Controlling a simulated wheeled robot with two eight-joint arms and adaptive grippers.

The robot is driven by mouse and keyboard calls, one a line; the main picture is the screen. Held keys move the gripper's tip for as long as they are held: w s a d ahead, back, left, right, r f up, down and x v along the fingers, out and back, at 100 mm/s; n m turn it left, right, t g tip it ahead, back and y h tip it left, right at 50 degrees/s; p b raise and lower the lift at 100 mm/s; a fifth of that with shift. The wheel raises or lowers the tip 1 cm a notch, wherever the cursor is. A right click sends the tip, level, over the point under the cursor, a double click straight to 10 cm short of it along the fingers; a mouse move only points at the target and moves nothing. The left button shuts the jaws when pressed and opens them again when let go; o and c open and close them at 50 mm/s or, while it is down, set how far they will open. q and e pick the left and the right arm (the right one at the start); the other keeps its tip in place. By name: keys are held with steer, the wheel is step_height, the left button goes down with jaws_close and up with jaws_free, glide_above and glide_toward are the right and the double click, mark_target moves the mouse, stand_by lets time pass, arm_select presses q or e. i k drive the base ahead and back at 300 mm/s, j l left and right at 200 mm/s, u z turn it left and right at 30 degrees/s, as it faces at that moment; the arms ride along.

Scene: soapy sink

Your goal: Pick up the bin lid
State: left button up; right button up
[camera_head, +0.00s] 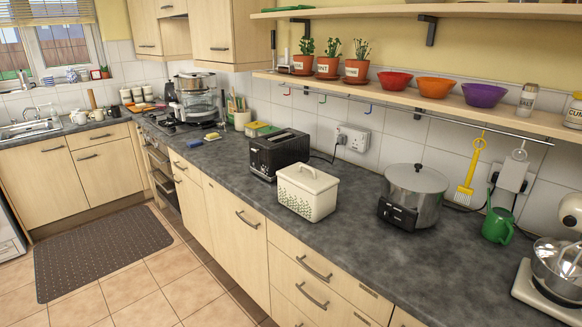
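A cream bin (305,203) with a dark leaf-like pattern on its side stands on the dark grey counter, near the front edge. Its cream lid (312,181) appears to sit on top, with a raised handle across the middle. The bin is upright and nothing covers it. Neither of my grippers shows in the head view.
A black toaster (279,154) stands close behind the bin to the left. A silver slow cooker (413,196) is to the right, with clear counter (349,215) between. A shelf (411,99) with bowls and potted herbs runs above.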

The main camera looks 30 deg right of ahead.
mark_target(312, 180)
steer(key=i+z, duration=0.2)
steer(key=i, duration=0.25)
steer(key=i+j+z, duration=0.15)
steer(key=i, duration=0.3)
steer(key=i+z, duration=0.2)
steer(key=z, duration=0.25)
steer(key=i+j+z, duration=0.1)
steer(key=z, duration=0.4)
steer(key=i+j+z, duration=0.15)
steer(key=z, duration=0.3)
steer(key=i+j, duration=0.05)
steer(key=i, duration=0.05)
